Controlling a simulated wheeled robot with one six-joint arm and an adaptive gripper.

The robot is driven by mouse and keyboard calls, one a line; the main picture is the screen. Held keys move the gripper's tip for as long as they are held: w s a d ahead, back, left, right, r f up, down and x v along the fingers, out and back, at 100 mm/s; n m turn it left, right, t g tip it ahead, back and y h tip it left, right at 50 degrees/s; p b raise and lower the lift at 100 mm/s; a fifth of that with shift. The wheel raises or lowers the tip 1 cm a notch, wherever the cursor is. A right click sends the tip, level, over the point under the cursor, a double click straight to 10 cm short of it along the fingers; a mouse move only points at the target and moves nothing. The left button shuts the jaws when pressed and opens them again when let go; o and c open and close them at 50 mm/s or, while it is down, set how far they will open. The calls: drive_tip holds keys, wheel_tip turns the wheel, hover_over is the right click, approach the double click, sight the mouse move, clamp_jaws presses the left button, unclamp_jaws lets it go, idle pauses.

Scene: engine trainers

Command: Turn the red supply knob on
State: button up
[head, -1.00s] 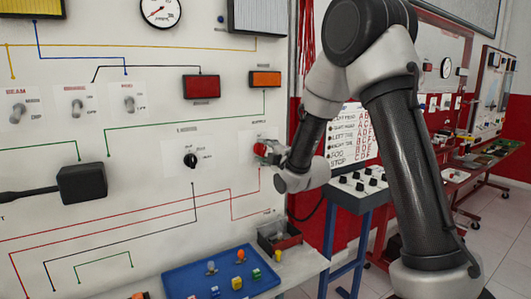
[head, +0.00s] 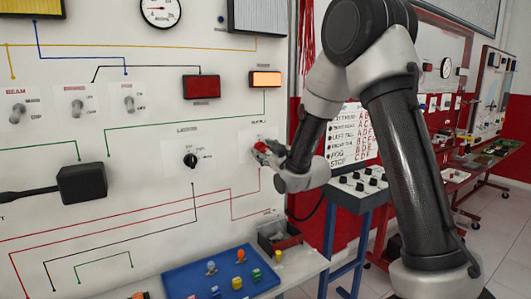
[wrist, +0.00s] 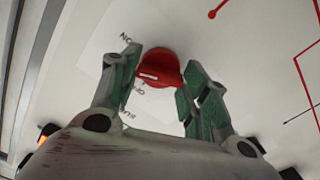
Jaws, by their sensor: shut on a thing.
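The red supply knob (head: 261,147) is on the white panel at its right side, partly hidden by my gripper (head: 268,152) in the head view. In the wrist view the red knob (wrist: 158,65) sits between the two green-padded fingers of my gripper (wrist: 160,74), which is shut on it. A pale mark shows on its grip. Printed "ON" and "OFF" lettering shows beside the knob; I cannot tell exactly which one the mark meets. The orange lamp (head: 265,78) above is lit brightly.
A dark red lamp (head: 201,86) and a black selector knob (head: 190,160) are to the left on the panel. Below, a blue tray (head: 190,279) with small coloured parts and a dark bin (head: 278,238) sit on the ledge. A sloped switch box (head: 353,190) stands to the right.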

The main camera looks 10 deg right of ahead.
drive_tip(key=m, duration=0.5)
drive_tip(key=shift+f, duration=0.1)
idle(0.5)
drive_tip(key=o, duration=1)
drive_tip(key=shift+s, duration=0.1)
drive_tip(key=v, duration=0.7)
drive_tip(key=shift+s, duration=0.15)
